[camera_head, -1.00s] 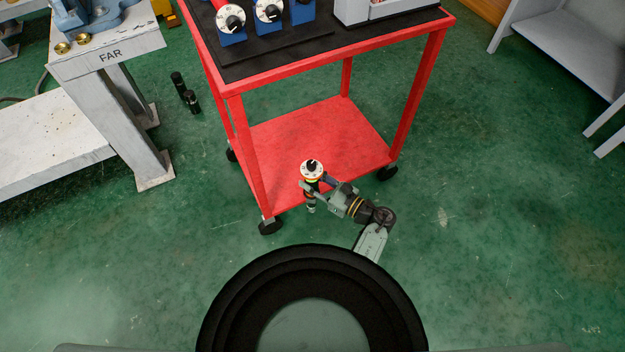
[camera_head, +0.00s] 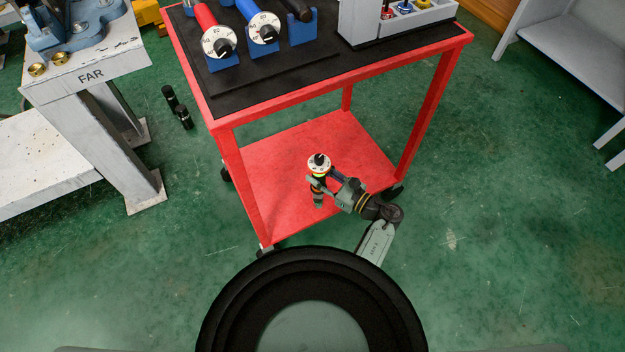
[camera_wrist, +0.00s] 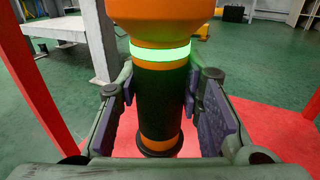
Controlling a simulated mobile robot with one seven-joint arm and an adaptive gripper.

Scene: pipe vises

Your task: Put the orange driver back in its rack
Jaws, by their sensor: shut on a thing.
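The orange driver (camera_wrist: 158,20) stands upright in my gripper (camera_wrist: 160,108), with the pads on either side of its dark grip. It has an orange upper body, a glowing green ring and an orange band lower down. In the head view its white dial top (camera_head: 319,161) faces up, and my gripper (camera_head: 322,184) holds it in front of the red cart, below the top's height. On the cart top, a dark board (camera_head: 225,88) carries blue cradles (camera_head: 303,28). A red-bodied tool (camera_head: 204,16) and a blue-bodied tool (camera_head: 242,14) lie there; a dark piece shows at the third cradle.
The red cart (camera_head: 330,86) has legs and a low shelf (camera_head: 270,160) near my gripper. A grey tray (camera_head: 420,18) with small coloured items stands on its top right.

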